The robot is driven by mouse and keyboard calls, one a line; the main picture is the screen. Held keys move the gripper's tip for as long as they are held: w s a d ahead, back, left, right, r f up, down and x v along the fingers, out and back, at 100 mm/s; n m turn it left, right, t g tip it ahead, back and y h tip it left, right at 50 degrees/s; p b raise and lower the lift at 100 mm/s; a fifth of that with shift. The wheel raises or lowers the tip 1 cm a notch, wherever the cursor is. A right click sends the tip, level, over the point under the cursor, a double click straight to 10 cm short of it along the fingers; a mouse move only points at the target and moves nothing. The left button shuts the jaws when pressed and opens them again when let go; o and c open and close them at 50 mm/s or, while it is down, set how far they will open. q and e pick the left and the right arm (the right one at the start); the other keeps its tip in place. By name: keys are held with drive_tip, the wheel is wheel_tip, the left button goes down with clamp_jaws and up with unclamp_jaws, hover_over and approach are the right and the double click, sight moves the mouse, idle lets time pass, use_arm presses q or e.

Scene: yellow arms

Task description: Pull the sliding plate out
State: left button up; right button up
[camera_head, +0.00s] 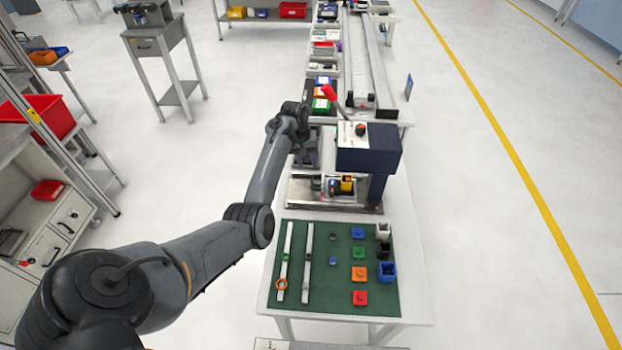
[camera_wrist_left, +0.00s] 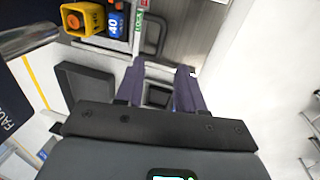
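A press-like machine with a dark blue head (camera_head: 368,150) and a red-tipped lever stands on the white table. Its metal base plate (camera_head: 330,195) lies beneath the head; I cannot tell which part of it slides. My left gripper (camera_head: 305,158) is at the left side of the machine, pointing down. In the left wrist view its two purple fingers (camera_wrist_left: 162,66) are apart, with nothing clearly held between them. A dark grey U-shaped handle (camera_wrist_left: 155,35) on a metal surface (camera_wrist_left: 195,25) shows just beyond the fingertips. Contact cannot be told. My right gripper is not in view.
A yellow block (camera_wrist_left: 84,18) marked with text and a blue "40" piece (camera_wrist_left: 116,22) sit near the handle. A green mat (camera_head: 330,290) with coloured parts lies at the table's front. A rail line (camera_head: 365,60) runs behind the machine. Floor to the right is clear.

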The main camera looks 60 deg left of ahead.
sight(312, 181)
use_arm(q)
drive_tip(key=f, duration=0.2)
drive_tip(key=f+b, duration=0.1)
drive_tip(key=f, duration=0.2)
drive_tip(key=w+d+f, duration=0.1)
drive_tip(key=f, duration=0.2)
drive_tip(key=shift+f, duration=0.15)
drive_tip(key=shift+c, duration=0.5)
clamp_jaws()
